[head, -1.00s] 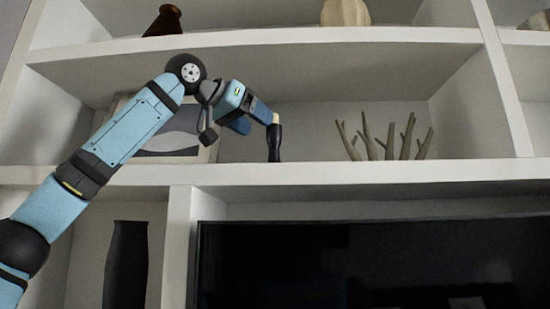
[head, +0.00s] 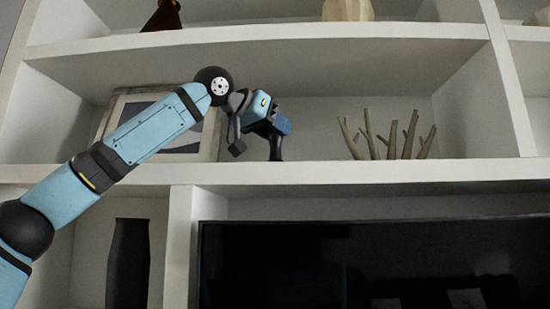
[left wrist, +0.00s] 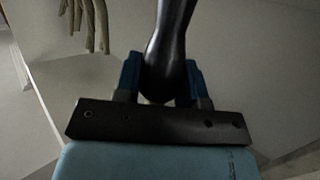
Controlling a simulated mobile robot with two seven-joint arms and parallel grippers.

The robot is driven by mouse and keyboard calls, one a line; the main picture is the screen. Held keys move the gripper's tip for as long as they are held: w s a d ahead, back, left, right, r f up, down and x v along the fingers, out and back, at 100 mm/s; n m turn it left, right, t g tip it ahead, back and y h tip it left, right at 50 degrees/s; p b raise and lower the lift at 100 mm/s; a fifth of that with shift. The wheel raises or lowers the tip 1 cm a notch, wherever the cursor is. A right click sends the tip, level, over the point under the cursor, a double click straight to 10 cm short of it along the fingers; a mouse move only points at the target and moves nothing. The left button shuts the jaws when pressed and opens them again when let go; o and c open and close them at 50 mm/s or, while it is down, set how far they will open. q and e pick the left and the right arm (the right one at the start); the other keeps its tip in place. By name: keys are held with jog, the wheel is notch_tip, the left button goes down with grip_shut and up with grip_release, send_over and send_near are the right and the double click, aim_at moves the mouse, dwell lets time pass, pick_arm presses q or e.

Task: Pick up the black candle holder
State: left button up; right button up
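The black candle holder (head: 276,149) stands upright on the middle shelf, its upper part hidden behind my left gripper (head: 284,122). In the left wrist view, the dark, glossy holder (left wrist: 172,45) runs down from the top edge, and its wider end sits between the two blue fingers of my left gripper (left wrist: 163,82). The fingers lie close against both sides of it, with no clear gap, so the gripper looks shut on it. The holder's base still appears to be at the shelf. My right gripper is in neither view.
A branch-like ornament (head: 388,139) stands to the right on the same shelf. A picture frame (head: 208,137) leans behind my left arm. A shelf board is above, with a brown vase (head: 163,16) and a pale vase (head: 348,10). A dark screen (head: 370,260) and black vase (head: 128,265) are below.

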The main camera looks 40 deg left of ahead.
pick_arm(q)
grip_shut()
jog(key=shift+r, duration=0.1)
